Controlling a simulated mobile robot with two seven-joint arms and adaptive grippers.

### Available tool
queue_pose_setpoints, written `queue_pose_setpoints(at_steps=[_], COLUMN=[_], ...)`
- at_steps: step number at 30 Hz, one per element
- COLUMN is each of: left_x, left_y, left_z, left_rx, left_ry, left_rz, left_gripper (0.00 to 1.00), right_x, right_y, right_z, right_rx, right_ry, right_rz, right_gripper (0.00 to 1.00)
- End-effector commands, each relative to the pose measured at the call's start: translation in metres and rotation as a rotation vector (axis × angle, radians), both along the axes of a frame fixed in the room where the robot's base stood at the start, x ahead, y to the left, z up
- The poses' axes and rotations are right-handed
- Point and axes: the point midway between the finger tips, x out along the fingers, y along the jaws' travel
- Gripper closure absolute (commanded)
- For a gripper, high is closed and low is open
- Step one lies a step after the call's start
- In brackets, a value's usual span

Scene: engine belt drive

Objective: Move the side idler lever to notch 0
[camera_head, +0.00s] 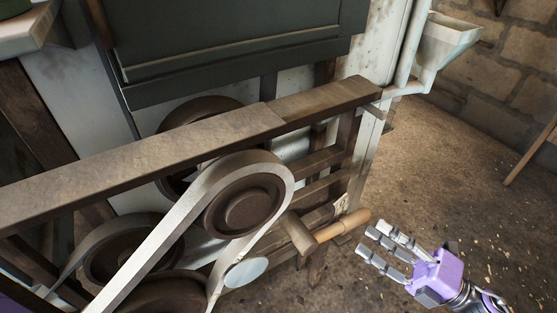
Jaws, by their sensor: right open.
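The side idler lever (342,225) has a light wooden handle that points right, out from the belt drive's side. Which notch the lever is in cannot be told. A pale round idler (246,271) sits against the belt (187,218), left of and below the lever. My right gripper (374,244) is open and empty, to the right of and a little below the handle tip, seemingly apart from it. My left gripper is not in view.
A long wooden beam (140,160) crosses above the dark pulley (242,205) and the belt. Wooden frame posts stand behind the lever. The dirt floor (440,165) to the right is open. A pale hopper (446,40) and a stone wall are at the back right.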

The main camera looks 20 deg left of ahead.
Motion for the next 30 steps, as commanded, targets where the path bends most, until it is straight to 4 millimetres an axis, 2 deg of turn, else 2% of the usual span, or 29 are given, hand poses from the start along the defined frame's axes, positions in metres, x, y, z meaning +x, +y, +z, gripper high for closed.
queue_pose_setpoints(at_steps=[3, 9, 20, 27, 30], left_x=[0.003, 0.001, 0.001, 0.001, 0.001], left_y=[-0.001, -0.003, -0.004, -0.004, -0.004], left_z=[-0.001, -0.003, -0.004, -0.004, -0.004], left_rx=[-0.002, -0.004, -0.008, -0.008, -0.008], left_ry=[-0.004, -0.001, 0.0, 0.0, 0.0], left_rz=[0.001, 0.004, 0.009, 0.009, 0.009], left_gripper=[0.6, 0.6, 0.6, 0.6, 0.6], right_x=[0.004, 0.01, 0.011, 0.011, 0.011], right_y=[0.02, 0.041, 0.046, 0.046, 0.046], right_z=[0.006, 0.01, 0.011, 0.011, 0.011], right_rx=[0.002, 0.001, 0.001, 0.0, 0.001], right_ry=[-0.001, 0.001, 0.003, 0.002, 0.003], right_rz=[0.001, 0.0, -0.001, -0.001, -0.001], right_gripper=[0.57, 0.57, 0.58, 0.9, 1.0])
